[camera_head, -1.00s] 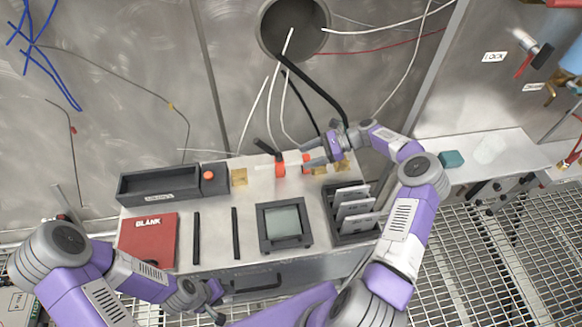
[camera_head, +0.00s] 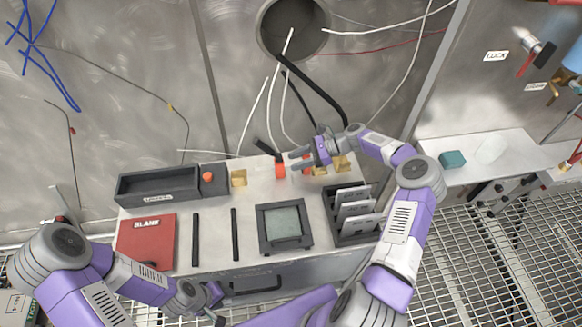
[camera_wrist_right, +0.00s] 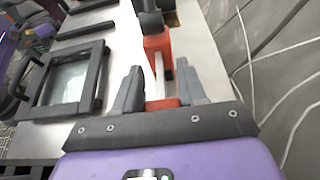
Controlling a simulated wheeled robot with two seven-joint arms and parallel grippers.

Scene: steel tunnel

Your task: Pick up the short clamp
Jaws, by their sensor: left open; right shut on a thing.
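The short clamp (camera_head: 280,170) has orange-red jaws, a pale bar and a black handle. It is at the back of the grey worktop, near the wall. My right gripper (camera_head: 293,160) reaches in from the right and is shut on it. In the right wrist view the clamp's red jaw (camera_wrist_right: 157,44) and pale bar lie between the fingers of my right gripper (camera_wrist_right: 160,78). The fingers hide part of the clamp in the head view. My left gripper (camera_head: 212,308) is open and empty, low in front of the worktop and partly hidden by its arm.
Cables hang from the wall hole (camera_head: 292,25) behind the clamp.

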